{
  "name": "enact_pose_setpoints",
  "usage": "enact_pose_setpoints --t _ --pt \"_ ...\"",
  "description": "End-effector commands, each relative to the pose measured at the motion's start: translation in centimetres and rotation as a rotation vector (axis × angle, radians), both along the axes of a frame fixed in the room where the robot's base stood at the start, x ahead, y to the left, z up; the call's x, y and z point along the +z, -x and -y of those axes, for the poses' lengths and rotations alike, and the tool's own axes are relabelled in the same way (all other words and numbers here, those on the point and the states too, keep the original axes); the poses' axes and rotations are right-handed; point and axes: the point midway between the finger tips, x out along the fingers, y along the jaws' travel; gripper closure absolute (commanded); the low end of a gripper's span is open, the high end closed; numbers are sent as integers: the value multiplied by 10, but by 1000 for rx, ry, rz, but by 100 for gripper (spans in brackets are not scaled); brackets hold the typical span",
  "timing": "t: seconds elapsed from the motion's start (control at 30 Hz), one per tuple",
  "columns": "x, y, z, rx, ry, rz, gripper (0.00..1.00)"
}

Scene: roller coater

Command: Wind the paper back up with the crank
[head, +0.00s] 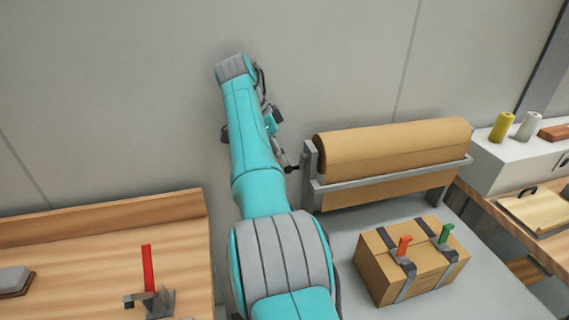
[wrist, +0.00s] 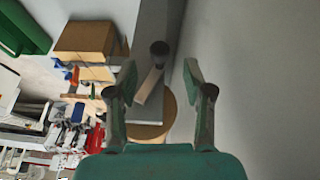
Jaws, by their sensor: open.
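The brown paper roll (head: 395,147) lies in a grey stand with a bar across its front, right of my arm in the head view. Its round tan end (wrist: 165,112) shows in the wrist view. A crank with a dark round knob (wrist: 160,47) and a pale arm sits by that end, and the knob appears between and beyond my fingertips. My gripper (wrist: 160,78) is open, its two fingers apart with nothing clasped. In the head view the gripper is small and partly hidden by my arm, near the roll's left end. I cannot tell whether a finger touches the crank.
A strapped cardboard box (head: 415,262) with orange and green clips stands on the grey table before the roll. A wooden bench (head: 80,265) with a red upright piece (head: 147,265) is at left. Yellow and white spools (head: 502,126) stand at right. The wall is close behind my arm.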

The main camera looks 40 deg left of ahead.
Motion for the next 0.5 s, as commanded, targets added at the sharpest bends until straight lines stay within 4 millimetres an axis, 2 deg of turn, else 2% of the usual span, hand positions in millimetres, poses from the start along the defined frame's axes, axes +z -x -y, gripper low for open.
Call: enact_pose_setpoints --t 0.03,0.2,0.5 --pt "12 4 -4 2 -1 1 49" --pt "42 13 -13 1 0 0 49" --pt "64 19 -20 1 0 0 49"
